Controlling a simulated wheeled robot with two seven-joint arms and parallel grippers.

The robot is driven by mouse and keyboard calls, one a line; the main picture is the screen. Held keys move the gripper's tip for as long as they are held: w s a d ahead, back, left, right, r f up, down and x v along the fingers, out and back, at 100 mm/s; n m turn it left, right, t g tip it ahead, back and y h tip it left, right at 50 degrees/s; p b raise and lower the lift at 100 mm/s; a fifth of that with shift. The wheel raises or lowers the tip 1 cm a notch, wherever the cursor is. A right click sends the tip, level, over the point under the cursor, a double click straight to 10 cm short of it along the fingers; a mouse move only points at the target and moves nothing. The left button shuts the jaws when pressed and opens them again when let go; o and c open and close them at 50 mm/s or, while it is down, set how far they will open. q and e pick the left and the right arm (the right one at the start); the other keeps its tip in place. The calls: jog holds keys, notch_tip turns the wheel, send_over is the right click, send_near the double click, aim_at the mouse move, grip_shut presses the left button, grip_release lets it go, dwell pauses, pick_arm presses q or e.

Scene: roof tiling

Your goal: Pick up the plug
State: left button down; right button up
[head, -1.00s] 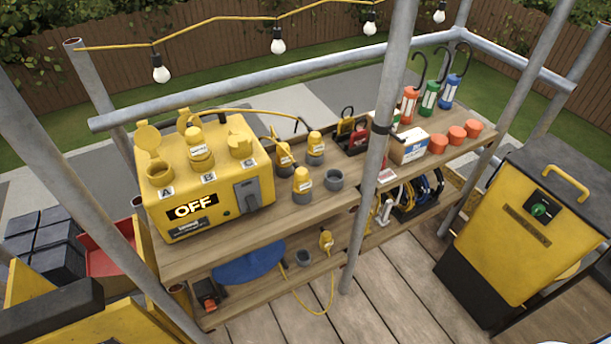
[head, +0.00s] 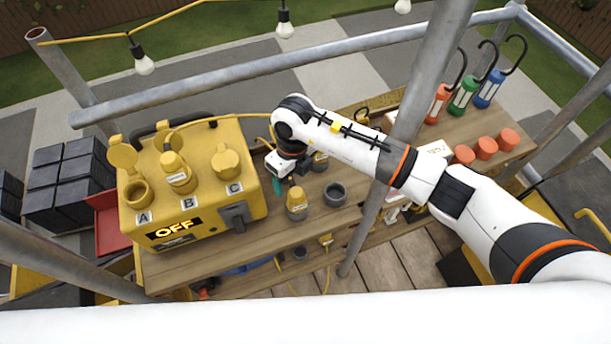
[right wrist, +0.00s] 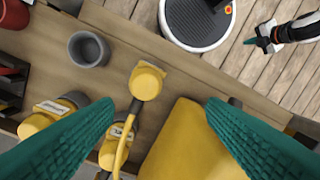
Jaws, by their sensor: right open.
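My right gripper (head: 278,184) points down over the upper shelf, just right of the yellow power box (head: 160,222). Its teal fingers are open and empty in the right wrist view (right wrist: 160,128). A third yellow plug (right wrist: 32,124) stands farther back, partly behind my arm in the head view (head: 320,161). My left gripper (right wrist: 250,41) appears small in the right wrist view; its opening is unclear.
An empty grey cup (head: 335,194) stands beside the plugs. The box reads OFF, and another plug (head: 178,173) sits at its B position. A metal pole (head: 410,110) rises close by my right forearm. Orange caps (head: 486,148) and lamps stand to the right.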

aim_at(296, 191)
jog(key=shift+w+d+r+h, duration=0.3)
jog(key=shift+w+d+r, duration=0.1)
jog(key=shift+w+d, duration=0.15)
jog(key=shift+f+t, duration=0.2)
jog(key=shift+t, duration=0.1)
jog(key=f+b, duration=0.2)
jog(key=f, duration=0.1)
jog(key=f+b, duration=0.2)
jog(key=shift+s+a+f, duration=0.1)
jog(key=shift+s+f, duration=0.15)
jog(key=shift+s, duration=0.05)
jog(key=shift+w+f, duration=0.15)
jog(key=shift+f, duration=0.4)
notch_tip(296, 191, down, 5)
jog(key=b, duration=0.3)
jog(key=shift+r, duration=0.1)
pick_arm(q)
notch_tip(296, 191, down, 7)
jog(key=shift+s, duration=0.3)
pick_arm(e)
jog(key=shift+r, duration=0.1)
pick_arm(q)
jog(key=shift+s+a+f, duration=0.1)
jog(key=shift+s, duration=0.05)
pick_arm(e)
jog(key=c, duration=1.2)
